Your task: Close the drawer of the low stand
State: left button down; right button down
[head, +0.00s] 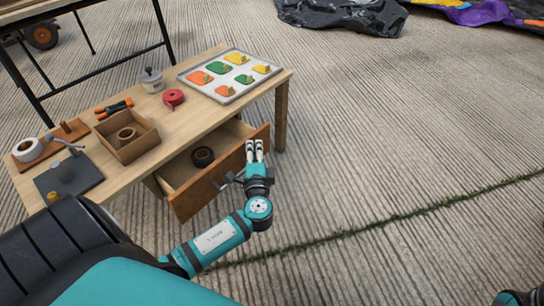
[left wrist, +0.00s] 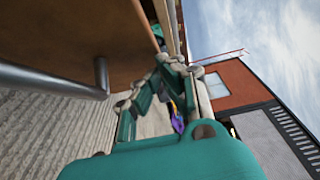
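The low stand (head: 190,105) is a light wooden table, and its drawer (head: 222,172) is pulled open toward the front. The drawer has an orange-brown front, and a dark roll of tape (head: 203,157) lies inside. A grey bar handle is on the front; in the left wrist view the handle (left wrist: 55,82) is close at the left, against the brown drawer front (left wrist: 80,35). My left gripper (head: 254,145) is at the right end of the drawer front, its fingers together with nothing seen between them. Whether it touches the front is unclear.
On the stand are a tray of coloured pieces (head: 229,76), a red tape roll (head: 173,98), a lidded pot (head: 151,80), an open box (head: 127,135) and pliers (head: 115,108). A black-legged table stands behind at left. The ribbed ground at right is clear.

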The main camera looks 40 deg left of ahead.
aim_at(239, 144)
pick_arm(q)
jog(key=a, duration=0.4)
jog(key=shift+w+a, duration=0.2)
jog(key=shift+a, duration=0.9)
jog(key=shift+w, duration=0.1)
